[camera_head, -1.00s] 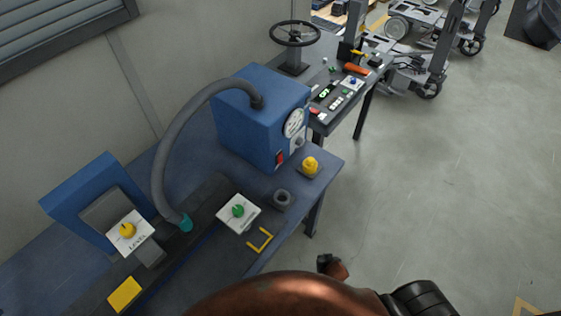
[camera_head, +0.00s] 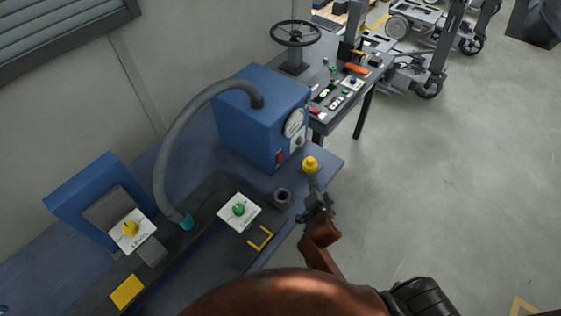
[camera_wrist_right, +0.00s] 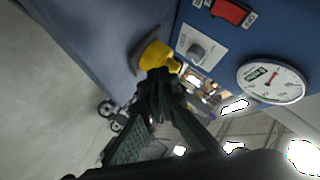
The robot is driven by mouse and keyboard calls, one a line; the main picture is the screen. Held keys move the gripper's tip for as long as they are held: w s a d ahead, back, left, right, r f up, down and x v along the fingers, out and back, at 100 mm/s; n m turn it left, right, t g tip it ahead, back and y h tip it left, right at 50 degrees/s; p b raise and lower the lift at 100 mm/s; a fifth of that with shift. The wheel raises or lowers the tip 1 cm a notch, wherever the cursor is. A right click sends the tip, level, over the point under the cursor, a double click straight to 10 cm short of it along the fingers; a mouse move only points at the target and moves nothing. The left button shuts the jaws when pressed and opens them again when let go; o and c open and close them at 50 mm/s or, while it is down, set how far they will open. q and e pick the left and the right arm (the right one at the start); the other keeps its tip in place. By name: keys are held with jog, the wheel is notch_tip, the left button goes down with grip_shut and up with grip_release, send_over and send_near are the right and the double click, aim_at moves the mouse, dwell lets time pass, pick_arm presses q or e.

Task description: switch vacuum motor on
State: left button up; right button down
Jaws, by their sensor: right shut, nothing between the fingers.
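The blue vacuum motor box (camera_head: 248,120) stands on the blue bench, with a grey hose from its top and a round gauge (camera_head: 294,123) on its front. Its red rocker switch (camera_head: 280,157) is low on the front face; the switch also shows at the top of the right wrist view (camera_wrist_right: 231,11). Its on or off position cannot be told. My right gripper (camera_head: 314,187) is shut and empty, just in front of the yellow knob (camera_head: 310,163). In the wrist view its fingertips (camera_wrist_right: 160,76) overlap the yellow knob (camera_wrist_right: 153,56); contact cannot be told. My left gripper is out of view.
A dark ring (camera_head: 282,198) and a white plate with green knob (camera_head: 239,211) are on the bench, left of my gripper. A second table (camera_head: 345,90) stands behind. Floor at right is clear.

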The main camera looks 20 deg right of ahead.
aim_at(280, 158)
jog(key=shift+w+a+r+m+t, duration=0.4)
jog(key=shift+w+a+r+t, duration=0.1)
jog(key=shift+w+a+r, duration=0.45)
jog(key=shift+w+f, duration=0.15)
jog(key=shift+w, duration=0.05)
jog(key=w+a+b, duration=0.1)
jog(key=w, duration=0.1)
jog(key=w+a, duration=0.1)
jog(key=w, duration=0.1)
jog(key=w+a+f+b, duration=0.1)
jog(key=w, duration=0.1)
jog(key=shift+w+a+b, duration=0.2)
jog(key=shift+a+b, duration=0.1)
jog(key=shift+w+a, duration=0.3)
jog(key=shift+w, duration=0.2)
dwell(0.4)
jog(key=shift+w+a+b, duration=0.2)
jog(key=shift+w+b, duration=0.1)
jog(key=shift+w, duration=0.1)
jog(key=shift+w+a+f, duration=0.1)
jog(key=shift+w+a, duration=0.05)
jog(key=shift+w, duration=0.1)
dwell(0.6)
jog(key=shift+s, duration=0.15)
jog(key=shift+s+d, duration=0.4)
jog(key=shift+s, duration=0.1)
